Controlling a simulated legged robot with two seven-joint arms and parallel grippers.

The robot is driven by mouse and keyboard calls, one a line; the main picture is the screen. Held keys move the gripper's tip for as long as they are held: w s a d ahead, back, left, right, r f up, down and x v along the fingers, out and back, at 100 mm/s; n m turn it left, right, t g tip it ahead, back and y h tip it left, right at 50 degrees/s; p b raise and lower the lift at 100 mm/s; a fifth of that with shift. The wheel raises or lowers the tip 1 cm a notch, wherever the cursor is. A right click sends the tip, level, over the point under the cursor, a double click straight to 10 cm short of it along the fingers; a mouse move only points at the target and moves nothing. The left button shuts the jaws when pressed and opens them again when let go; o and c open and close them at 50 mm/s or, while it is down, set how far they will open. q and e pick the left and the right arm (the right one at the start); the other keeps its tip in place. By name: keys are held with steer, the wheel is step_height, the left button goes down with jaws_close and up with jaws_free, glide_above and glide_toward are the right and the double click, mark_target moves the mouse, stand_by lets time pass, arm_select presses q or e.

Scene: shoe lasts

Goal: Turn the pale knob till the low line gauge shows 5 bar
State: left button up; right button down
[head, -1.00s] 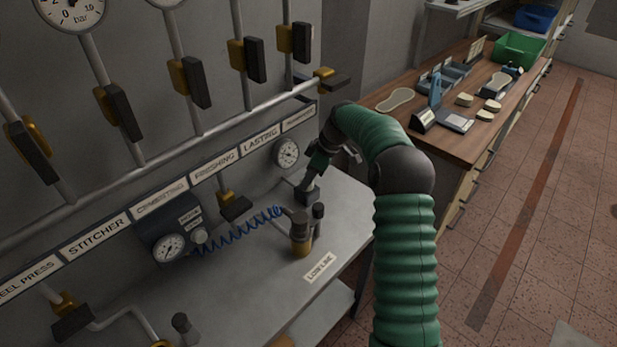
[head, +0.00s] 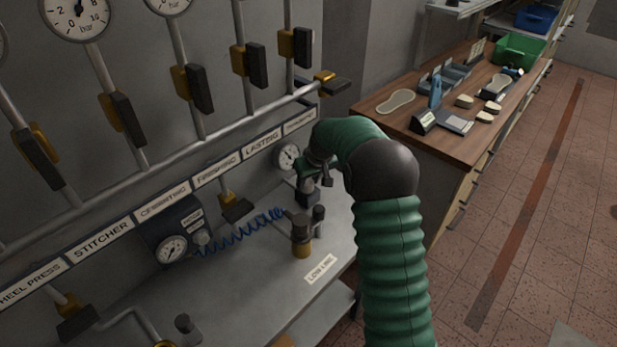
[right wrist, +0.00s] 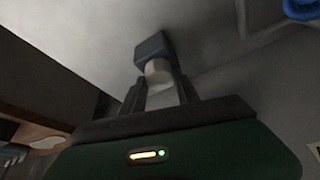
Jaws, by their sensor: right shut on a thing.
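The pale knob (right wrist: 159,72) sits on a dark blue block (right wrist: 152,47) in the right wrist view. My right gripper (right wrist: 159,88) is shut on the knob, one finger on each side. In the head view the dark block (head: 307,198) stands on the grey bench, and my right gripper (head: 318,174) is beside it; the knob is mostly hidden there. A round white gauge (head: 289,157) is on the wall just behind, its reading too small to tell. The "LOW LINE" label (head: 321,269) lies at the bench front. My left gripper is out of view.
Valves and pipes line the wall. A wooden bench (head: 400,120) is at right.

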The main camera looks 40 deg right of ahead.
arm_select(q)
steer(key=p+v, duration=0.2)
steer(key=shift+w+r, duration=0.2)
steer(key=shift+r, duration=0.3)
arm_select(e)
steer(key=m+h, duration=0.1)
steer(key=m, duration=0.2)
steer(key=shift+a+m+g, duration=0.1)
steer(key=shift+m+g, duration=0.2)
steer(key=shift+g, duration=0.1)
arm_select(q)
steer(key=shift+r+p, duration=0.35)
steer(key=shift+p, duration=0.25)
arm_select(e)
steer(key=shift+m+h, duration=0.3)
steer(key=shift+m, duration=0.3)
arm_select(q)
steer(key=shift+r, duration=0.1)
arm_select(e)
steer(key=shift+f, duration=0.1)
steer(key=c, duration=0.9)
jaws_free()
steer(key=shift+w, duration=0.1)
steer(key=v, duration=1.6)
steer(key=shift+a+r, duration=0.1)
steer(key=shift+r, duration=0.3)
